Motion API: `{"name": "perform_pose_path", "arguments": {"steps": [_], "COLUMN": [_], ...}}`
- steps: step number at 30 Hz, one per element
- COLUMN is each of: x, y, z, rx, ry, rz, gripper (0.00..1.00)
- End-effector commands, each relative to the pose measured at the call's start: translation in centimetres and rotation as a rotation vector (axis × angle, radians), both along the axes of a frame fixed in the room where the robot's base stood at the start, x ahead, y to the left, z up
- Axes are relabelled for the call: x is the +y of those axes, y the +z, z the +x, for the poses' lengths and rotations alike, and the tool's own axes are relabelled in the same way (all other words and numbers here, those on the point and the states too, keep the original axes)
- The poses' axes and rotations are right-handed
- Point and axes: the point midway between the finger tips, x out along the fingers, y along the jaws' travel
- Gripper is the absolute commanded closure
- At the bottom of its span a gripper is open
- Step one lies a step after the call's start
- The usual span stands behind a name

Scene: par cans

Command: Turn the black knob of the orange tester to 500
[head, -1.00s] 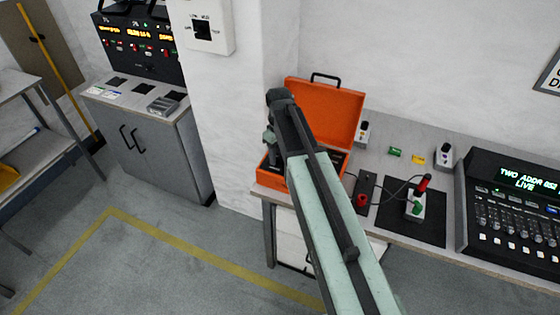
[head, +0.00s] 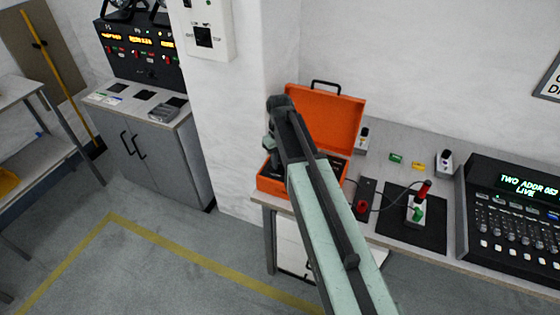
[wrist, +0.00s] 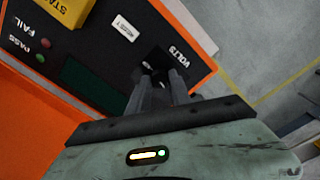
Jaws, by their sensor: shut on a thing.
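The orange tester (head: 322,112) stands open on the left end of the bench, its lid raised. In the wrist view its dark panel (wrist: 92,42) shows PASS and FAIL lights, a dark green display and a VOLTS label. My gripper (wrist: 157,76) points down at the panel beside the VOLTS label, with its fingers close together, shut on the black knob (wrist: 152,66). The knob is mostly hidden by the fingers, and its pointer and the 500 mark cannot be read. In the head view my arm covers much of the tester's base, and the fingertips are hidden.
Right of the tester are a dark strip with a red button (head: 361,206), a black mat (head: 405,232) with a corded device, and a mixing console (head: 512,210). A white wall column (head: 240,130) stands left. Open floor lies in front.

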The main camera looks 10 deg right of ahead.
Motion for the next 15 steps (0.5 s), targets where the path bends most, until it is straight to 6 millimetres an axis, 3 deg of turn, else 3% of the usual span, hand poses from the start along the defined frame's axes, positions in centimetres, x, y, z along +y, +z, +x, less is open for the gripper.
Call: {"name": "perform_pose_path", "arguments": {"steps": [15], "x": [-0.05], "y": [-0.01], "z": [-0.03], "rx": [0.001], "ry": [-0.483], "rz": [0.001], "gripper": [1.0]}}
